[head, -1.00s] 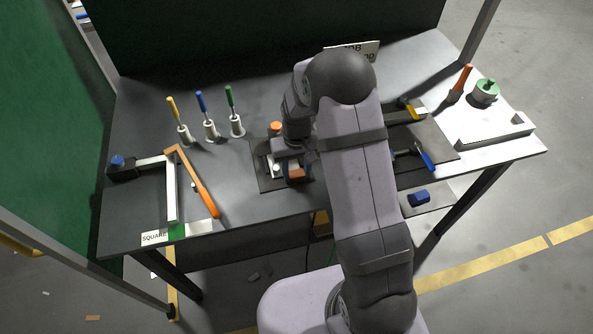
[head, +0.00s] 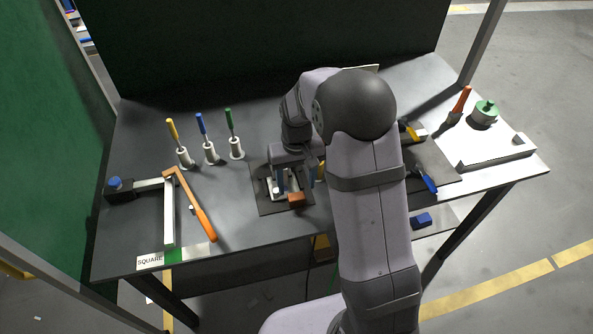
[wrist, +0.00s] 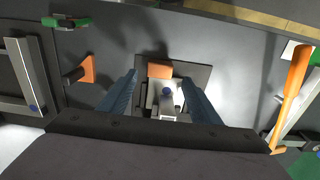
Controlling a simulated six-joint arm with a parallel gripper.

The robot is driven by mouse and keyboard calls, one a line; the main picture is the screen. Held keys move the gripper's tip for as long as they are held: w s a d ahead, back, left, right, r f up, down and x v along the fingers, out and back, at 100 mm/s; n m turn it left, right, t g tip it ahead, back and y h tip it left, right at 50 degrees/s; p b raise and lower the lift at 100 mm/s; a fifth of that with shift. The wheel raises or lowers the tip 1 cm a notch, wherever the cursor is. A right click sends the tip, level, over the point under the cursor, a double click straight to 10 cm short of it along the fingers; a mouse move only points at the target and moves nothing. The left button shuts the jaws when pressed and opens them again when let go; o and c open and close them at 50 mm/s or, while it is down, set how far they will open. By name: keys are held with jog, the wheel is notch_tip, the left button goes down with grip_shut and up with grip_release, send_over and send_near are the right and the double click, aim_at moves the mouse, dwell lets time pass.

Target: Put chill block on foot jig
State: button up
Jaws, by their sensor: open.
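A copper-orange block (head: 297,198), which I take as the chill block, sits at the near end of a small pale metal fixture (head: 272,190), likely the foot jig, on a dark mat. In the wrist view the block (wrist: 159,71) lies at the far end of the fixture (wrist: 168,112), which carries a blue knob. I cannot tell whether the block rests on the fixture or just against it. My gripper (head: 296,180) is open above them. In the wrist view its two blue fingers (wrist: 160,80) stand wide apart either side, with nothing gripped. My arm hides the area right of the fixture.
Three upright handled tools (head: 208,152) stand at the back left. A dark mat (head: 430,160) with tools, a green-topped pot (head: 484,112) and a pale plate (head: 497,151) are at the right.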

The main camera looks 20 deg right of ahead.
aim_at(297, 196)
notch_tip(297, 196, up, 6)
jog(key=b, duration=0.1)
jog(key=shift+r, duration=0.15)
jog(key=s+f, duration=0.2)
jog(key=s, duration=1.8)
jog(key=shift+s+d+f, duration=0.25)
jog(key=shift+s+f, duration=0.15)
